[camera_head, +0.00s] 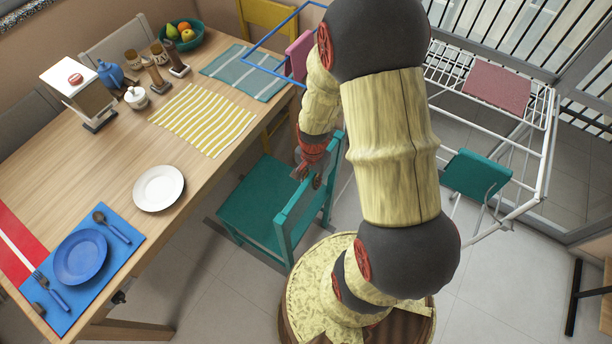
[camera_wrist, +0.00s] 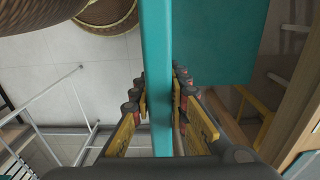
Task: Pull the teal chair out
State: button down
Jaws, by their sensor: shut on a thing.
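The teal chair (camera_head: 262,197) stands at the right side of the wooden table, its seat partly beside the table edge. Its backrest faces away from the table, toward my base. My gripper (camera_head: 309,178) is at the top of the backrest. In the wrist view my gripper (camera_wrist: 160,95) has a finger on each side of the teal backrest rail (camera_wrist: 157,70) and is shut on it. The chair's seat (camera_wrist: 215,35) shows to the right of the rail there. Part of the backrest is hidden behind my arm in the head view.
The wooden table (camera_head: 110,185) holds a white plate (camera_head: 158,188), a blue place setting (camera_head: 80,258) and a fruit bowl (camera_head: 183,33). A white drying rack (camera_head: 545,150) stands at the right. A yellow chair (camera_head: 268,18) is behind. Tiled floor (camera_head: 490,275) is open at lower right.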

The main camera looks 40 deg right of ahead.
jog(key=shift+s, duration=0.3)
jog(key=shift+f, duration=0.1)
jog(key=c, duration=1.8)
grip_release()
jog(key=shift+c, duration=0.2)
jog(key=shift+o, duration=0.6)
jog(key=shift+w, duration=0.1)
jog(key=shift+w+d+r, duration=0.1)
jog(key=shift+r, duration=0.45)
notch_tip(320, 180, up, 11)
